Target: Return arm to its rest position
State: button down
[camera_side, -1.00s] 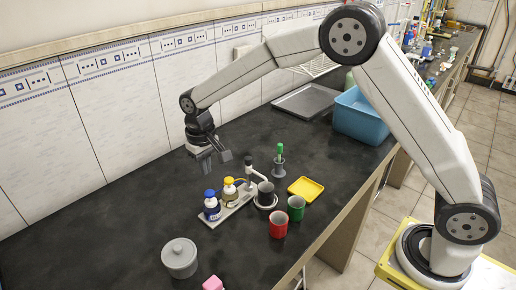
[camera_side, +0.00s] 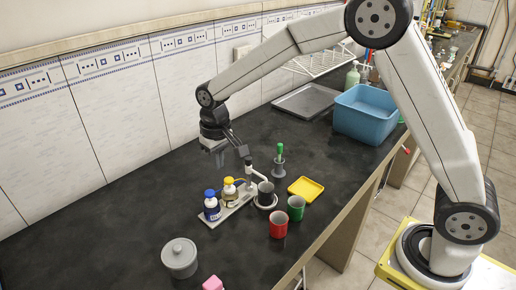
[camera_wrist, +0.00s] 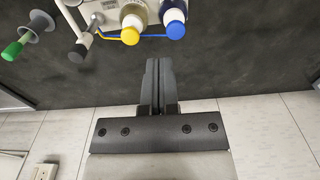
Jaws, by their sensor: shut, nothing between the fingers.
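My gripper (camera_side: 231,155) is in the air above the dark bench, behind the titration stand, in the side view. In the wrist view my gripper (camera_wrist: 158,65) has its two fingers together with nothing between them. The titration stand (camera_side: 240,208) carries a blue-capped bottle (camera_side: 211,207) and a yellow-capped bottle (camera_side: 230,192). A grey cup (camera_side: 266,193) stands at its right end. The gripper appears apart from all of these. In the wrist view the blue cap (camera_wrist: 175,30) and yellow cap (camera_wrist: 130,36) show beyond the fingertips.
A red cup (camera_side: 278,225), green cup (camera_side: 296,208), yellow tray (camera_side: 306,189) and green-handled tool in a holder (camera_side: 279,165) stand right of the stand. A lidded grey pot (camera_side: 179,258) is at front. A blue tub (camera_side: 364,115) and the tiled wall (camera_side: 110,110) lie behind.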

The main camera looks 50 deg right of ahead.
jog(key=s+d+f+t, duration=0.1)
jog(key=s+d, duration=0.3)
jog(key=s, duration=0.6)
jog(key=s+d+f+t, duration=0.1)
jog(key=s+d, duration=0.4)
jog(key=s, duration=0.5)
jog(key=shift+s+d, duration=0.15)
jog(key=shift+s, duration=0.05)
